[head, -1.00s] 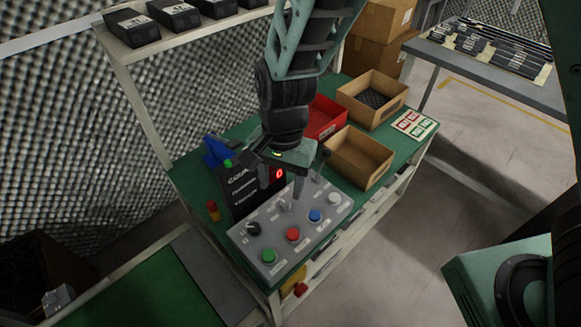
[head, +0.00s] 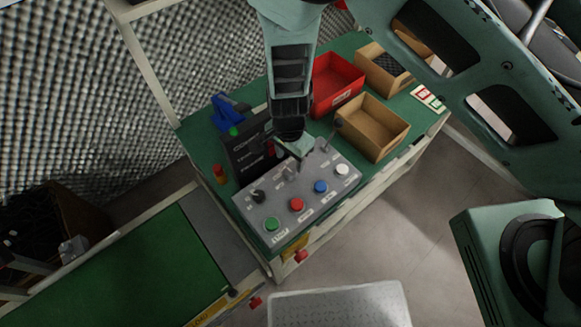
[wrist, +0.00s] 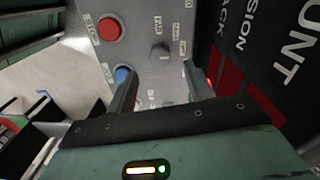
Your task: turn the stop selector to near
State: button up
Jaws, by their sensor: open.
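A grey control panel (head: 325,197) lies on the green bench. A dark rotary knob (head: 258,196) sits at its left end, above the green button (head: 272,224). The wrist view shows a grey knob (wrist: 160,52) with small labels around it, beside a red button (wrist: 110,28). The labels are too small to tell which knob is the stop selector or its setting. My gripper (wrist: 160,84) is open above the panel, its fingers apart with nothing held. The grey knob lies beyond the fingertips, roughly between their lines. In the head view my gripper (head: 293,160) hides part of the panel's rear.
A black counter box (head: 245,155) stands behind the panel. A black lever (head: 338,123) rises near its rear right. Blue (head: 320,186) and white (head: 342,170) buttons line the front. A red bin (head: 337,85) and cardboard boxes (head: 371,128) stand to the right.

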aim_at(291, 172)
notch_tip(291, 172, down, 6)
jog(key=shift+f, duration=0.1)
jog(key=shift+s, duration=0.1)
jog(key=c, duration=1)
